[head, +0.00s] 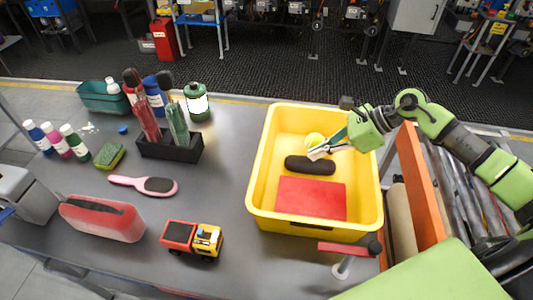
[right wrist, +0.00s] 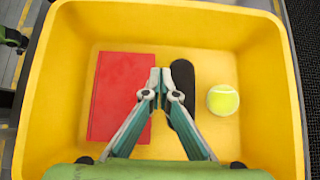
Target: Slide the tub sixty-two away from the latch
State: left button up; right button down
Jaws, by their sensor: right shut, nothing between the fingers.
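The yellow tub (head: 258,170) stands at the right end of the grey table, by the orange edge. It holds a red book or flat box (head: 312,198), a dark oblong object (head: 310,165) and a yellow-green ball (head: 315,140). A red bar on a grey post (head: 343,248), perhaps the latch, is close to the tub's near right corner. My right gripper (head: 318,152) is shut and empty, pointing down into the tub. In the right wrist view, its fingertips (right wrist: 161,92) show between the red item and the dark oblong object. My left gripper is out of view.
Bare table lies directly left of the tub. A roller conveyor (head: 462,190) is to the right.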

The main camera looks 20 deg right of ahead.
jog(key=p, duration=0.4)
send_near(266, 170)
notch_tip(266, 170, down, 3)
jog(key=shift+f, duration=0.1)
jog(key=shift+w+a+p, duration=0.3)
jog(key=shift+a+p, duration=0.05)
jog(key=shift+a, duration=0.2)
jog(key=shift+w+a+p, duration=0.25)
jog(key=shift+a+p, duration=0.05)
jog(key=shift+a, duration=0.25)
jog(key=shift+w+a+f+p, duration=0.25)
jog(key=shift+w+a+p, duration=0.2)
jog(key=shift+a, duration=0.35)
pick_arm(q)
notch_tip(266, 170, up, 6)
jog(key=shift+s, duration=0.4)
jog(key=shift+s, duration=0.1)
